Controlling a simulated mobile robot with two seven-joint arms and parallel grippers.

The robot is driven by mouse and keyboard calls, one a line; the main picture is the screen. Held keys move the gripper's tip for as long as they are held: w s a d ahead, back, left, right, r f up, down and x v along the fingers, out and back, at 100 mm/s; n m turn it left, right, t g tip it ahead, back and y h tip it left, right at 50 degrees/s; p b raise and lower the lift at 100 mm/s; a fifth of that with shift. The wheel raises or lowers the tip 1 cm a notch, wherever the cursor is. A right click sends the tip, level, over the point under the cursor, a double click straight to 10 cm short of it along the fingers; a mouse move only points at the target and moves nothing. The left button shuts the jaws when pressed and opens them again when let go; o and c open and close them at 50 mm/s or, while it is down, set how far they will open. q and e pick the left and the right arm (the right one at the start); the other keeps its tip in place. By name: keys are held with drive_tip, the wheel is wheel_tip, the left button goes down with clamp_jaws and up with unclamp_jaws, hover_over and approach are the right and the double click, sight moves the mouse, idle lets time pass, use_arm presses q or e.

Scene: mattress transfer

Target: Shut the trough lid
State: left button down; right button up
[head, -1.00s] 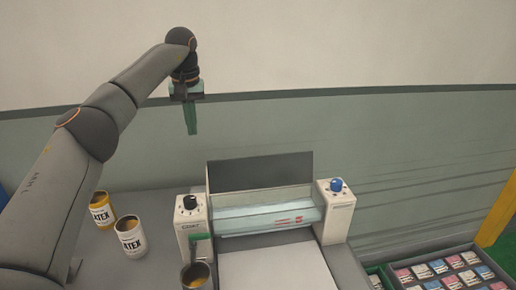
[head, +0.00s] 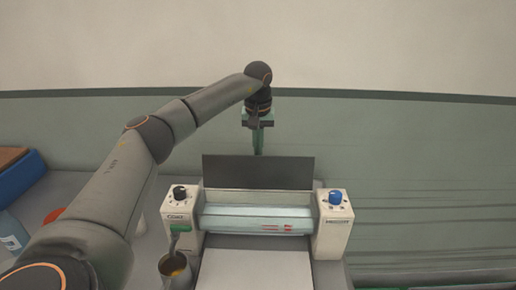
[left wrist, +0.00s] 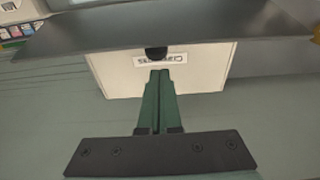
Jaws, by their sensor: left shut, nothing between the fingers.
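The trough lid (head: 258,172) is a flat dark panel standing open and upright at the back of the coating machine. The light blue trough (head: 255,218) lies in front of it, between two white end blocks. My left gripper (head: 259,152) is shut and empty, pointing down behind the lid's upper edge. In the left wrist view its green fingers (left wrist: 158,75) are together, close to a white body with a label (left wrist: 185,82). A dark panel (left wrist: 230,30) crosses the top of that view; I cannot tell whether the fingers touch anything. My right gripper is not in view.
The left end block (head: 183,215) has a black knob and the right one (head: 334,222) a blue knob. A can (head: 174,273) stands at the front left. A blue tray (head: 22,178) is at the far left. A green wall (head: 420,150) runs behind.

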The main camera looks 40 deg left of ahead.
use_arm(q)
drive_tip(key=shift+s+d+r, duration=0.15)
drive_tip(key=shift+s+d, duration=0.2)
drive_tip(key=shift+s, duration=0.1)
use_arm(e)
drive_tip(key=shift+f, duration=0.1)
use_arm(q)
drive_tip(key=shift+s+d+r+t+y+b, duration=0.1)
drive_tip(key=shift+s+d+t+y+b, duration=0.1)
drive_tip(key=shift+t+y+b, duration=0.3)
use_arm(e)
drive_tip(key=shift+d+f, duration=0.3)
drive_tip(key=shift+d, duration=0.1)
